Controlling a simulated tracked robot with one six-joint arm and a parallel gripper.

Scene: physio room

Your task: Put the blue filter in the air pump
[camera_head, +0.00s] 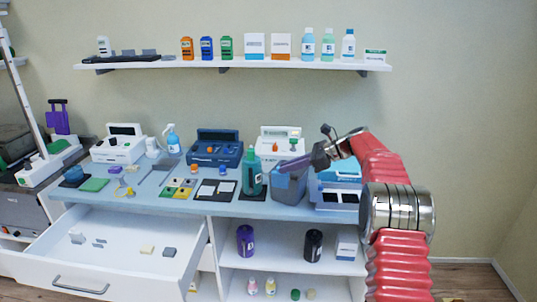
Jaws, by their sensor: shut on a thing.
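My gripper (318,156) is at the right part of the counter and is shut on a slim violet-blue piece (294,164). The piece points left and lies over the opening of a blue-grey open bin (289,188); I cannot tell whether it touches the rim. It may be the blue filter, but it is too small to be sure. No device is clearly marked as the air pump. A white device with an open lid (275,134) stands behind the bin, a navy one (213,148) at the middle, and another white one (118,148) at the left.
A green bottle (252,175) stands close left of the bin. A blue-and-white box (338,176) is right of it, under my arm. Small pads and cards (183,187) lie on the counter (140,198). An open drawer (110,245) juts out at lower left. A shelf (235,64) hangs above.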

